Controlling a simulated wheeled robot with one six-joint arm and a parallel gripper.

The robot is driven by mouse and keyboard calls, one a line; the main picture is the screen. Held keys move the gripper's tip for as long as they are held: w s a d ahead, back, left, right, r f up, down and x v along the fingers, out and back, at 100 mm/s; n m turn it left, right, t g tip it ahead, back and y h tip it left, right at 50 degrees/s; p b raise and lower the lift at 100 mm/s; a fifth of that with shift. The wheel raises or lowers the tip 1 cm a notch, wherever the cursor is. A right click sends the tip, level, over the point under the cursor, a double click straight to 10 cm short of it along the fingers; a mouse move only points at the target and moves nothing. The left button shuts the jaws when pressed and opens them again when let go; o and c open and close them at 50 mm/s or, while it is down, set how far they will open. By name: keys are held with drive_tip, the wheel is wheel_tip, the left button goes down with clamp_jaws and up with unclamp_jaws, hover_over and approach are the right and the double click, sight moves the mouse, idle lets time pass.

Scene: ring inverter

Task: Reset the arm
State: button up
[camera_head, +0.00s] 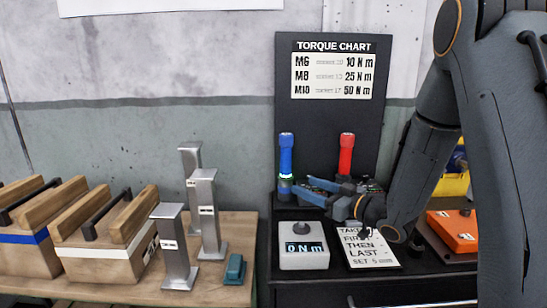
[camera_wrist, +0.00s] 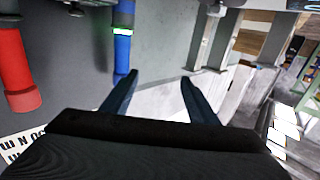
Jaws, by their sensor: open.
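My gripper (camera_head: 304,186) reaches in from the right over the dark bench, just right of the lower part of a blue torque tool (camera_head: 286,158). In the wrist view my gripper (camera_wrist: 160,78) has its two fingers spread apart with nothing between them. The blue tool (camera_wrist: 122,48) shows beyond the left finger there, outside the jaws; I cannot tell whether they touch. A red torque tool (camera_head: 347,154) stands behind my arm, its lower end partly hidden. It is at the left edge of the wrist view (camera_wrist: 15,65).
A torque chart board (camera_head: 335,125) stands behind the tools. A display box (camera_head: 304,258) reading 0 N m and a note card (camera_head: 370,250) lie in front. An orange case (camera_head: 455,230) is at right. Metal posts (camera_head: 178,258) and wooden crates (camera_head: 100,262) stand at left.

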drive_tip(key=s+d+f+m+g+h, duration=0.1)
drive_tip(key=s+d+f+m+h, duration=0.1)
drive_tip(key=s+d+h, duration=0.1)
drive_tip(key=s+d+f+m+g+h, duration=0.2)
drive_tip(key=s+d+f+h, duration=0.1)
drive_tip(key=d+h, duration=0.1)
drive_tip(key=s+d+f+m+g+h, duration=0.1)
drive_tip(key=s+d+f+m+h, duration=0.1)
drive_tip(key=h, duration=0.3)
drive_tip(key=shift+s+d+f+g, duration=0.3)
drive_tip(key=shift+s+d+f, duration=0.2)
drive_tip(key=shift+d+f, duration=0.25)
drive_tip(key=s+g, duration=0.1)
drive_tip(key=s, duration=0.1)
drive_tip(key=s+f+m+g, duration=0.1)
drive_tip(key=s, duration=0.2)
drive_tip(key=s+g+h, duration=0.1)
drive_tip(key=s, duration=0.2)
drive_tip(key=shift+s+d+f+m, duration=0.15)
drive_tip(key=shift+d+f+m, duration=0.05)
drive_tip(key=shift+d+m, duration=0.1)
drive_tip(key=s+a+m+g, duration=0.1)
drive_tip(key=s+g, duration=0.3)
drive_tip(key=s, duration=0.9)
drive_tip(key=shift+s+a+f+g, duration=0.15)
drive_tip(key=shift+a+g, duration=0.15)
drive_tip(key=shift+a, duration=0.35)
